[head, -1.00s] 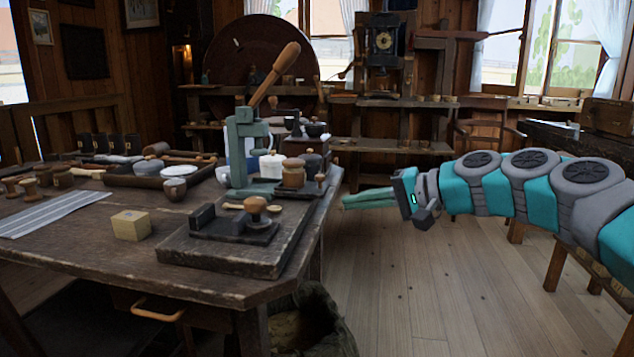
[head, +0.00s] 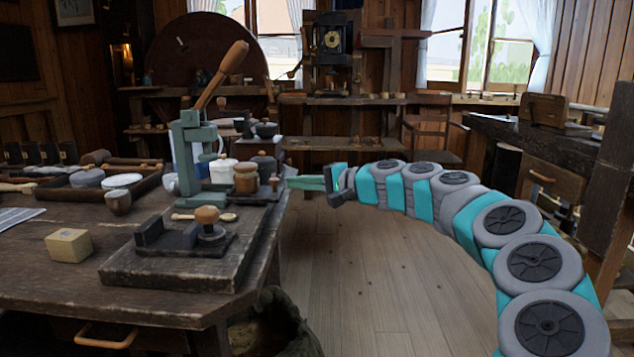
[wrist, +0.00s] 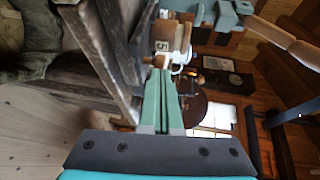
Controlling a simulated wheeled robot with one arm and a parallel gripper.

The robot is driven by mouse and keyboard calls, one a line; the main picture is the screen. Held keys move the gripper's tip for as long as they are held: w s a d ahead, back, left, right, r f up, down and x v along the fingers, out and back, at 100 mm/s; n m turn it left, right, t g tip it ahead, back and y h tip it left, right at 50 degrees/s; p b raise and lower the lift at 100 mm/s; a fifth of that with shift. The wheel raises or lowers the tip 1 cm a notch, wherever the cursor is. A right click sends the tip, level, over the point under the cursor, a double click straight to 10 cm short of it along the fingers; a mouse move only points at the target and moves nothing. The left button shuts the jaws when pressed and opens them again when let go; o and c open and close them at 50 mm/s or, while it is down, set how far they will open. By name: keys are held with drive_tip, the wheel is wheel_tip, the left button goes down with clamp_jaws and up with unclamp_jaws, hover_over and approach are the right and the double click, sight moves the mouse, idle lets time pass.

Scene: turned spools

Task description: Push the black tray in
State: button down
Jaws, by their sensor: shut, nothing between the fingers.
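The black tray (head: 262,198) lies flat near the right edge of the worktable in the head view. It holds a white lidded pot (head: 223,171), a brown jar (head: 246,179) and a dark jar (head: 265,166). My gripper (head: 290,183) is at the table's right side, its green fingers shut and empty, pointing left at the tray's right end. Whether the tips touch the tray I cannot tell. In the wrist view the closed fingers (wrist: 162,75) point toward a light jar marked 5 (wrist: 165,45); the tray itself is hard to make out there.
A green lever press (head: 190,155) stands just left of the tray. In front lies a dark board (head: 180,272) with a wooden-knobbed tool. A yellowish block (head: 69,245) sits farther left. A sack (head: 270,325) stands below the table edge.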

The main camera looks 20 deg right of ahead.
sight(250, 181)
drive_tip(key=shift+x, duration=1.3)
drive_tip(key=shift+a, duration=0.1)
drive_tip(key=w+a, duration=0.1)
drive_tip(key=a, duration=0.4)
drive_tip(key=w+a, duration=0.1)
drive_tip(key=a, duration=0.2)
drive_tip(key=shift+w+a, duration=0.15)
drive_tip(key=shift+w, duration=0.2)
drive_tip(key=shift+w+a, duration=0.1)
drive_tip(key=shift+a, duration=0.25)
drive_tip(key=shift+r, duration=0.1)
